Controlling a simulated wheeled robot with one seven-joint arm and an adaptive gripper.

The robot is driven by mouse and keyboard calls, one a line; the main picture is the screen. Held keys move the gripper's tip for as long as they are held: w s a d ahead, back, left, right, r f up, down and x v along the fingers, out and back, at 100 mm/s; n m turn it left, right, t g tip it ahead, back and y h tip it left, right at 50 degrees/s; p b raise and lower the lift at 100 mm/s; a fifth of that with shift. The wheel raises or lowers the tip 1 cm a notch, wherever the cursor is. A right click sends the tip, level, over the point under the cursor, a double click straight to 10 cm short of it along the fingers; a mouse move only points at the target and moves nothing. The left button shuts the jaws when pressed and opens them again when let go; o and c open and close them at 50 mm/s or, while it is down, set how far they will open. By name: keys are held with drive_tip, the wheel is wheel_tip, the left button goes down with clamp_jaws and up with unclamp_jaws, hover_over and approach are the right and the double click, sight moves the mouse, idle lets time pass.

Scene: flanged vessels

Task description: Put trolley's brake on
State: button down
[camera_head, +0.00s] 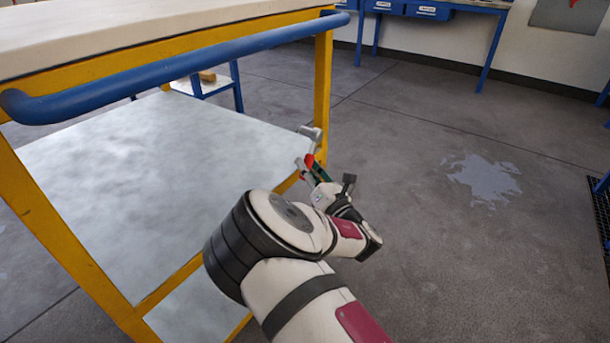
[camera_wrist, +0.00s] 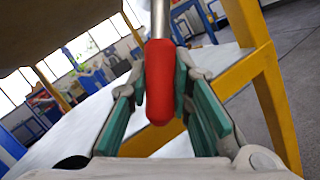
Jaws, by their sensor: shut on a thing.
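The trolley has a yellow frame (camera_head: 322,85), a blue push bar (camera_head: 180,65) and a pale lower shelf (camera_head: 150,165). A lever with a red grip (camera_head: 309,160) and a grey metal end (camera_head: 311,131) sits by the trolley's right-hand post. My gripper (camera_head: 314,168) is shut on the red grip. In the wrist view, the red grip (camera_wrist: 159,85) lies between the teal finger pads of my gripper (camera_wrist: 168,82), with its metal shaft (camera_wrist: 160,18) running upward. The lever's mounting is partly hidden.
Blue workbenches with drawers (camera_head: 428,11) stand along the far wall. A pale wet-looking patch (camera_head: 483,179) lies on the grey floor to the right. A dark floor grating (camera_head: 600,215) is at the right edge. The floor right of the trolley is otherwise clear.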

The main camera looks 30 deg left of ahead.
drive_tip(key=shift+w+f+n+b, duration=0.15)
drive_tip(key=shift+w+n+b, duration=0.05)
drive_tip(key=shift+n+b, duration=0.1)
drive_tip(key=c, duration=1.4)
unclamp_jaws()
drive_tip(key=v, duration=1.2)
drive_tip(key=shift+f, duration=0.2)
drive_tip(key=shift+w, duration=0.15)
